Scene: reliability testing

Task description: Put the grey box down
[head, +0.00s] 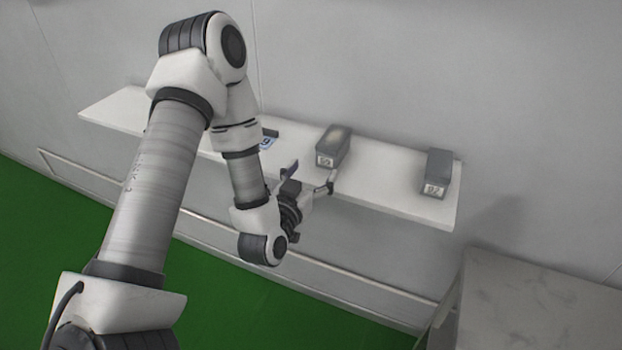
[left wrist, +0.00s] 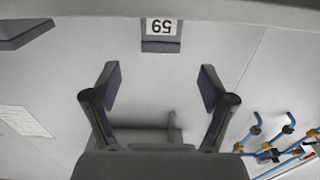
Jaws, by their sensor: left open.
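A grey box (head: 336,142) with a white number label stands on the white shelf (head: 390,190). It also shows in the left wrist view (left wrist: 162,46), at the top centre beyond the fingers, apart from them. A second grey box (head: 439,164) with a label stands near the shelf's right end. My left gripper (head: 311,177) is open and empty at the shelf's front edge, in front of the first box. Its two spread fingers show in the left wrist view (left wrist: 160,82) with nothing between them. My right gripper is not in view.
A dark item with a blue and white label (head: 267,143) lies on the shelf, partly hidden by my left arm. The shelf between the two grey boxes is clear. A grey marbled surface (head: 530,305) stands at the lower right. Blue pipes (left wrist: 280,145) show in the wrist view.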

